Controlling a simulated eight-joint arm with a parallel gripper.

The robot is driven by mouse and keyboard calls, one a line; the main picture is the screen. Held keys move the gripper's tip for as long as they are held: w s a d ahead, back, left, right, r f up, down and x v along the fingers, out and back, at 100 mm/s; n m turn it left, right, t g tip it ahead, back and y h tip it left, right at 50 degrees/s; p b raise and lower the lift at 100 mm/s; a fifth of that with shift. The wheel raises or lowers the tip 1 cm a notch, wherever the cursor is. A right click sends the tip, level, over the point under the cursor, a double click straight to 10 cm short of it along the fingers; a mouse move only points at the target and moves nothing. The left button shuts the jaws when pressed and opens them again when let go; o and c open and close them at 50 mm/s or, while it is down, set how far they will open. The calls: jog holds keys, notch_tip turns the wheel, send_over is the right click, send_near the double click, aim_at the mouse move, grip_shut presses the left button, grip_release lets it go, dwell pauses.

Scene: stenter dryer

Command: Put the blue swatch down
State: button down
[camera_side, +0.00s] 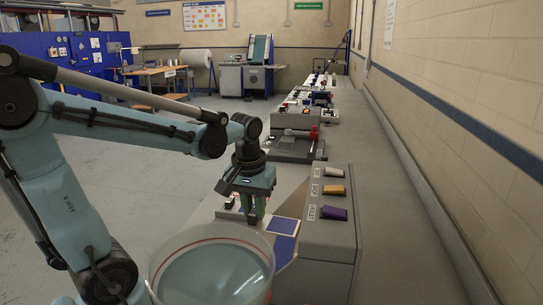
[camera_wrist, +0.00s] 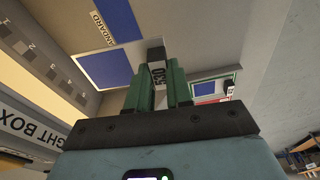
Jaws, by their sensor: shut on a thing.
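My gripper (camera_side: 253,214) is low over the white work surface (camera_side: 205,214), pointing down. In the wrist view its green fingers (camera_wrist: 158,92) are shut on a small dark-topped piece with a white "530" label (camera_wrist: 157,72). Whether that piece is part of a blue swatch I cannot tell. A blue swatch (camera_wrist: 105,68) lies flat just left of the fingers. Beyond it is another blue patch (camera_wrist: 118,18), beside lettering ending "ANDARD". In the side view two blue patches, an upper one (camera_side: 285,225) and a lower one (camera_side: 283,246), show right of the gripper.
A clear round vessel (camera_side: 212,270) stands in the foreground. In the wrist view, a small framed item (camera_wrist: 210,88) lies right of the fingers.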

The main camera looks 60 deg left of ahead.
jog(key=w+a+r+n, duration=0.4)
jog(key=w+a+r, duration=0.45)
jog(key=a, duration=0.25)
jog(key=w+a+f+m, duration=0.3)
jog(key=w+a+f, duration=0.3)
jog(key=a+f, duration=0.55)
jog(key=a, duration=0.2)
jog(key=s+a+f, duration=0.1)
jog(key=a+f, duration=0.1)
jog(key=a, duration=0.2)
jog(key=s+a+f, duration=0.1)
jog(key=a+f, duration=0.1)
jog(key=a, duration=0.1)
jog(key=shift+s+a+f, duration=0.1)
jog(key=shift+a+f, duration=0.15)
jog(key=shift+a, duration=0.15)
jog(key=shift+f, duration=2)
jog(key=shift+f, duration=0.15)
jog(key=c, duration=1)
grip_release()
